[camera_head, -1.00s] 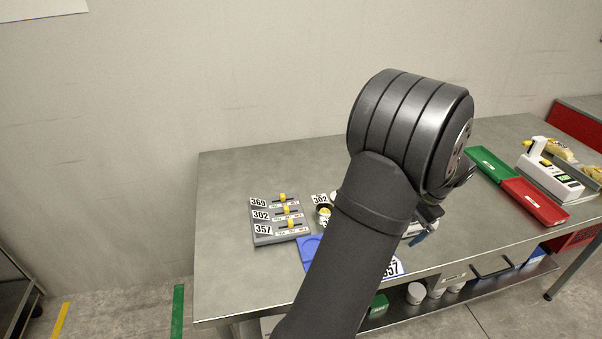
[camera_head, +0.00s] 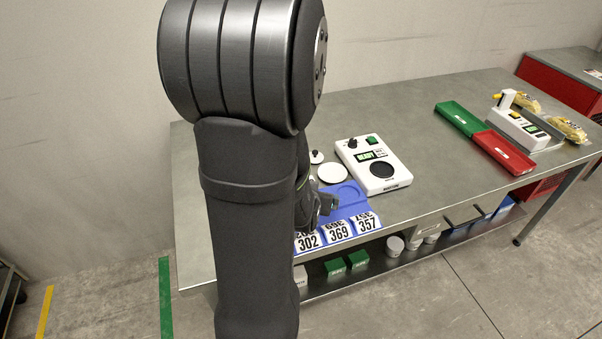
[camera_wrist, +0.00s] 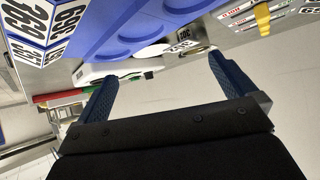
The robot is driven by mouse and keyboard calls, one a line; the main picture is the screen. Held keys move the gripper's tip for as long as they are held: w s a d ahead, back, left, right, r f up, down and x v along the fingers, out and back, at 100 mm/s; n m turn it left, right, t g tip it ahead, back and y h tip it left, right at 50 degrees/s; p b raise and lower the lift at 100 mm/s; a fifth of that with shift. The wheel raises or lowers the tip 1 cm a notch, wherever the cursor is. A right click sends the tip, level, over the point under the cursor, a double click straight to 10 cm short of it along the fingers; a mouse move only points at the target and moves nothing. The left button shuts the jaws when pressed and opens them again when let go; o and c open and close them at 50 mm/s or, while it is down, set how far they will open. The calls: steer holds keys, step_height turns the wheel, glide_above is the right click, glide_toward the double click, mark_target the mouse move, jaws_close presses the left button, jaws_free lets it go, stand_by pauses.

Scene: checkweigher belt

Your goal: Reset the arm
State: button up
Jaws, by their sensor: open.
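My arm rises large in the head view and covers the left part of the table. My gripper (camera_head: 326,203) is mostly hidden behind it; a dark blue finger shows just over the blue tray (camera_head: 343,196). In the wrist view my gripper (camera_wrist: 163,72) has its two blue fingers wide apart, with nothing held between them. That view is steeply tilted, and the blue tray (camera_wrist: 140,30) with round recesses fills its top. Whether the fingers touch the tray I cannot tell.
Number cards 302, 369 and 357 (camera_head: 339,232) stand along the tray's front. A white device reading READY (camera_head: 373,165) and a white disc (camera_head: 333,173) are close by. Green (camera_head: 458,118) and red (camera_head: 505,152) trays lie further right; bare table lies between.

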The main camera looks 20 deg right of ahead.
steer(key=s+a+r+n+t, duration=0.1)
steer(key=a+r+n+t, duration=0.15)
steer(key=a, duration=0.25)
steer(key=shift+m, duration=0.25)
steer(key=shift+x, duration=4.85)
steer(key=shift+a+f, duration=0.1)
steer(key=shift+a, duration=0.05)
steer(key=v, duration=1)
steer(key=shift+w, duration=0.1)
steer(key=x, duration=0.9)
steer(key=shift+w+f, duration=0.15)
steer(key=shift+w, duration=0.05)
steer(key=shift+v, duration=1.6)
steer(key=shift+d, duration=0.2)
